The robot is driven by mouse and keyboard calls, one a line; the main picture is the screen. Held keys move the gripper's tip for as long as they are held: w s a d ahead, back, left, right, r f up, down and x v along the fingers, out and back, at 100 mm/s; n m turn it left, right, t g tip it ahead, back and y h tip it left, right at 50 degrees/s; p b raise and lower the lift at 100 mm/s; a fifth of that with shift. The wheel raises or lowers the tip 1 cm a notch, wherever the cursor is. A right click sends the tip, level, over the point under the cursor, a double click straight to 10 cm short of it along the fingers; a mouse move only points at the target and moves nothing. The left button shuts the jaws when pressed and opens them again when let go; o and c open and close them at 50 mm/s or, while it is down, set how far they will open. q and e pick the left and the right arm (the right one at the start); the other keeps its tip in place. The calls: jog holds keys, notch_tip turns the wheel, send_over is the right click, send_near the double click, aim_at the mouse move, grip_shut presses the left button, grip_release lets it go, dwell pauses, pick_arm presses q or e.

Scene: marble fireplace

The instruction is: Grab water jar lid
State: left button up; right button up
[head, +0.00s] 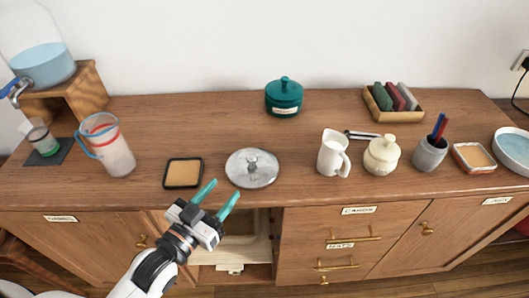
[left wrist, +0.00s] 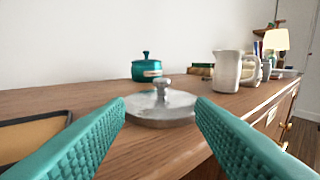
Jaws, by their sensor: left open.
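A round silver metal lid (head: 252,169) with a small knob on top lies flat on the wooden cabinet top, near its front edge. It also shows in the left wrist view (left wrist: 150,110), straight ahead between my fingers, its knob standing up. My left gripper (head: 215,197) is open and empty, with teal fingers pointing at the lid from the front left. The fingertips are short of the lid and apart from it. A large water jar (head: 42,62) with blue water and a tap stands on a wooden stand at the far left. My right gripper is not in view.
A black-rimmed tan tray (head: 183,173) lies left of the lid. A teal lidded pot (head: 284,97) stands behind it. A white pitcher (head: 333,153) and a cream lidded pot (head: 382,155) stand to the right. A measuring jug (head: 106,145) stands at left. A compartment below the lid is open.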

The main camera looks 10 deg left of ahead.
aim_at(248, 161)
pick_arm(q)
jog(key=shift+r+x, duration=0.25)
jog(key=shift+x, duration=0.8)
jog(key=x, duration=0.4)
jog(key=shift+w+d, duration=0.1)
jog(key=shift+w, duration=0.15)
jog(key=shift+w+d+p, duration=0.15)
jog(key=shift+w+p, duration=0.15)
jog(key=shift+w, duration=0.2)
jog(key=x, duration=0.4)
jog(key=shift+w+d, duration=0.25)
jog(key=shift+w, duration=0.1)
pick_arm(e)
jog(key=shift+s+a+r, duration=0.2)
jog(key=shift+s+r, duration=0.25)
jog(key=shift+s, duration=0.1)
pick_arm(q)
grip_shut()
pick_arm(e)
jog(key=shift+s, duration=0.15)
